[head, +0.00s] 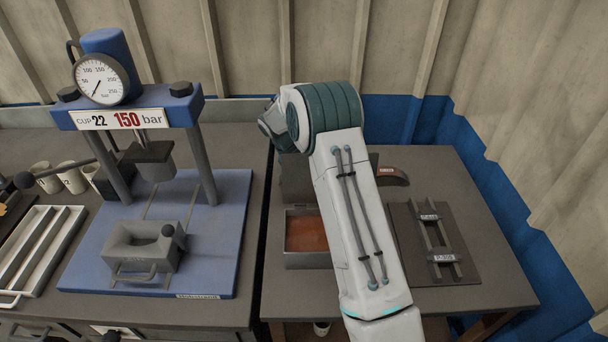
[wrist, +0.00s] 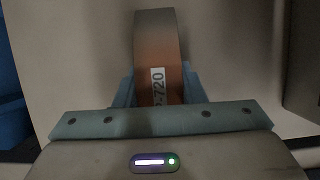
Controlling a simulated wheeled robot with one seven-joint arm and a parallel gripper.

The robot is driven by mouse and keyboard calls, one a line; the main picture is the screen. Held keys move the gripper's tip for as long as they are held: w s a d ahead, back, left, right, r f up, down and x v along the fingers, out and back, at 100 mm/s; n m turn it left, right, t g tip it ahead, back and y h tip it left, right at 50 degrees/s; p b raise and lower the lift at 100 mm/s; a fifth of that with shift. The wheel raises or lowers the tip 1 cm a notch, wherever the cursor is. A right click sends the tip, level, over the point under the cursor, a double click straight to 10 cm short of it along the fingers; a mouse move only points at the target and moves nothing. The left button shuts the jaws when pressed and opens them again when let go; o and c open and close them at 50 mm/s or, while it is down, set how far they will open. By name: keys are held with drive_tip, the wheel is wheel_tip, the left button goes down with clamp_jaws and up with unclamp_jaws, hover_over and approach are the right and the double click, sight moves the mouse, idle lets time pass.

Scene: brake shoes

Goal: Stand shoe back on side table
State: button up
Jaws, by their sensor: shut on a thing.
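In the wrist view my gripper (wrist: 159,84) is shut on a brake shoe (wrist: 155,38), a curved brown piece with a white label ending in 720. The blue-grey fingers press on its two sides. In the head view my arm hides the gripper. A dark brown curved shoe (head: 393,177) with a small label shows just right of the arm there; I cannot tell whether it is the held one. The grey side table (head: 480,190) lies under and around the arm. Whether the held shoe touches the table is not clear.
A dark plate with two rails and labels (head: 460,262) lies on the side table's right. A metal tray with orange-brown contents (head: 307,262) is left of my arm. The blue press (head: 225,225) stands on the left bench. The table's back right is clear.

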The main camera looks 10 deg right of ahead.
drive_tip(key=shift+r, duration=0.1)
drive_tip(key=o, duration=1.2)
drive_tip(key=b+v, duration=0.1)
drive_tip(key=v, duration=1.1)
drive_tip(key=shift+b, duration=0.3)
drive_tip(key=shift+s, duration=0.1)
